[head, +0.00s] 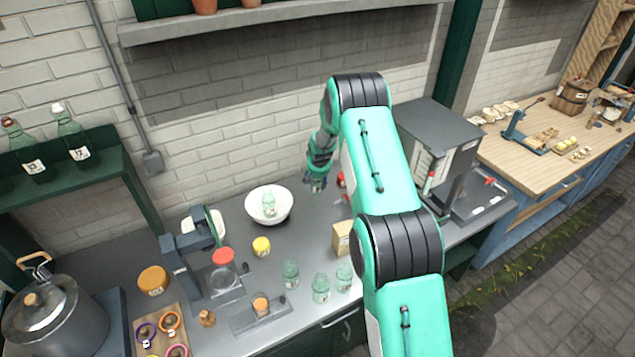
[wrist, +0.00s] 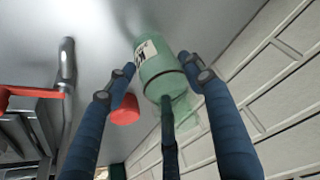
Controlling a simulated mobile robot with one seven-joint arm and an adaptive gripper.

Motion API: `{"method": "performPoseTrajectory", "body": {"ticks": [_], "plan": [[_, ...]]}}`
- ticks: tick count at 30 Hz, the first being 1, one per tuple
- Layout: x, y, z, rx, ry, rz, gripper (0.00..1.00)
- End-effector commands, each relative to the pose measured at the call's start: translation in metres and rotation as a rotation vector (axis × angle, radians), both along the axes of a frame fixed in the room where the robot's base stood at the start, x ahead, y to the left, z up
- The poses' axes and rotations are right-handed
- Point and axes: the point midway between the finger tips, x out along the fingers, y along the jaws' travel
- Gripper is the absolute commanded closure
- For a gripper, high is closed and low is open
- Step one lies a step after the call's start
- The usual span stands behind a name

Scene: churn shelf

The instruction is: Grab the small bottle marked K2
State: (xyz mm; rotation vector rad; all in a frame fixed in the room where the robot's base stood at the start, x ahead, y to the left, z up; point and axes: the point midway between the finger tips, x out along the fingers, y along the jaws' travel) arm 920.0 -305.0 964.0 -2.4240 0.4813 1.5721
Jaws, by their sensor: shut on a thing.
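My gripper (head: 316,186) is over the back of the grey counter, right of the white bowl. In the wrist view, its blue fingers (wrist: 158,72) are shut on a small green glass bottle (wrist: 165,82), one finger on each side and a dark one in front. The bottle has a white label with dark marks, partly in view; I cannot read it surely. In the head view this bottle is not clearly seen behind the gripper. Other small green bottles stand at the counter front (head: 290,273), (head: 321,288), (head: 344,275), and one is in the white bowl (head: 252,218).
A grey machine (head: 440,140) is to the right. In the wrist view, a red object (wrist: 124,110) lies close to the left finger, and the brick wall (wrist: 270,80) is close by.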

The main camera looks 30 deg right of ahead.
Motion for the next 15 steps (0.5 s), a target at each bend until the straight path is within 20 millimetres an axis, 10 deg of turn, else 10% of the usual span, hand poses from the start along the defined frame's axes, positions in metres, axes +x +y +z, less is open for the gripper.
{"method": "performPoseTrajectory", "body": {"ticks": [15], "plan": [[-0.010,0.003,0.035,0.000,0.000,0.001,0.79]]}}
